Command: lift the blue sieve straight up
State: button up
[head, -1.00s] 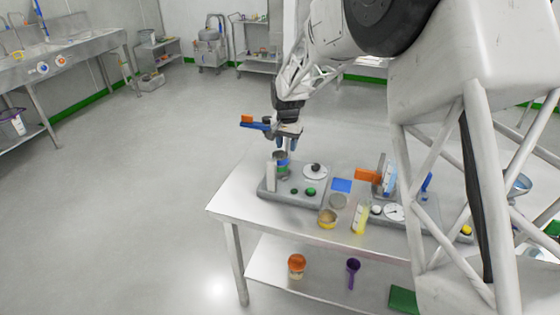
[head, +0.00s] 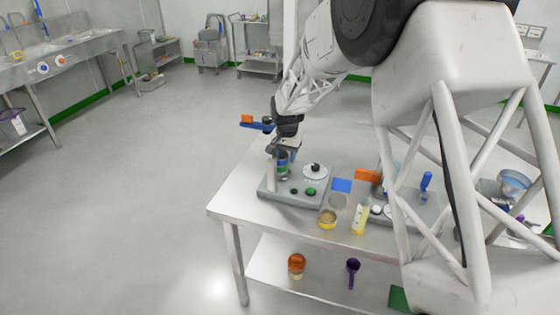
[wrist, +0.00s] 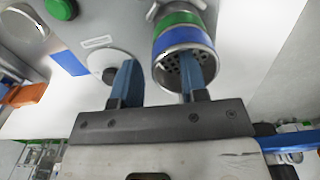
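The blue sieve (wrist: 184,41) is the top ring of a small upright stack, with a green ring (wrist: 180,19) under it. Its open mouth and perforated mesh face the wrist camera. In the head view the stack (head: 282,168) stands on the grey shaker base, partly hidden by my gripper (head: 286,152). In the wrist view my gripper (wrist: 159,62) is open, with two blue fingers apart. One finger is left of the sieve, outside its rim; the other overlaps its mouth. I cannot tell whether that finger is inside or above it.
The grey base (head: 291,192) has a pale post, a round white dial (head: 315,171) and green buttons. The table's left end (head: 236,197) is clear.

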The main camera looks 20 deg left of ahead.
jog(key=shift+c, duration=0.5)
grip_shut()
jog(key=shift+r, duration=0.1)
notch_tip(320, 180, up, 10)
dwell(0.6)
jog(key=shift+r, duration=0.25)
dwell(0.6)
jog(key=shift+r, duration=1.05)
jog(key=shift+r, duration=0.15)
